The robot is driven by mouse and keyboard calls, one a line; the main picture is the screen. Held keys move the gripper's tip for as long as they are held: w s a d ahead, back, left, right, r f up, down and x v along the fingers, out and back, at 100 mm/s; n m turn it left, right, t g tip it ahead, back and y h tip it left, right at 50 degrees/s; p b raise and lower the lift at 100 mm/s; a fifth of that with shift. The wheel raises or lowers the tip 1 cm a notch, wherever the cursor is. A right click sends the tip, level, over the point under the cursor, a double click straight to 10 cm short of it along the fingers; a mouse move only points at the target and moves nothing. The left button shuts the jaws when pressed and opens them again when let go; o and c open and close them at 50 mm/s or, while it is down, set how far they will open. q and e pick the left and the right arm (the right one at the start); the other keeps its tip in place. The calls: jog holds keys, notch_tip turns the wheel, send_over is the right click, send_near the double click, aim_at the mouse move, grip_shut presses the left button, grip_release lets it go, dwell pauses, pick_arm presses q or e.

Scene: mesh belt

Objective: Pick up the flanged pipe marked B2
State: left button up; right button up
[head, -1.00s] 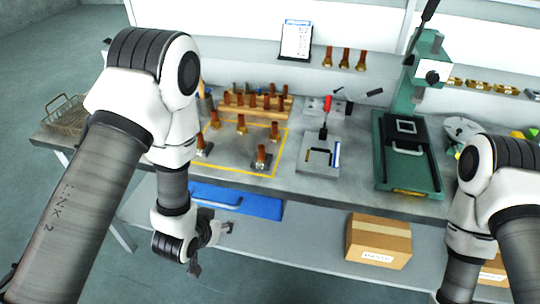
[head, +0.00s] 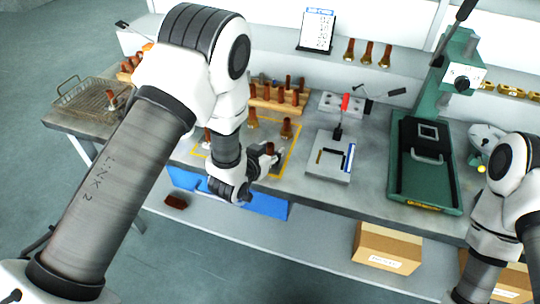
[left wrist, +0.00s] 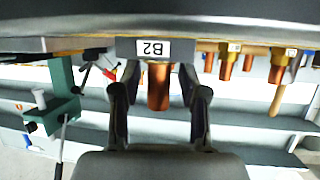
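The flanged pipe marked B2 (left wrist: 158,88) is a copper tube on a grey base with a white B2 label (left wrist: 153,48). It appears upside down in the left wrist view. In the head view its copper top (head: 270,148) shows near the front of the yellow-outlined area; my gripper partly hides its base. My left gripper (left wrist: 157,80) is open, with one finger on each side of the tube and visible gaps between. It also shows in the head view (head: 265,160). My right forearm is at the right edge; its gripper is out of the picture.
Other copper pipes (head: 286,128) stand behind, near a wooden rack (head: 265,105). A grey fixture (head: 322,165) and a green press (head: 425,195) stand to the right. A wire basket (head: 75,98) is at the left end. A cardboard box (head: 388,250) sits on the lower shelf.

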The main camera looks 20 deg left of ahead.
pick_arm(q)
jog(key=shift+s, duration=0.1)
grip_shut()
jog(key=shift+d, duration=0.1)
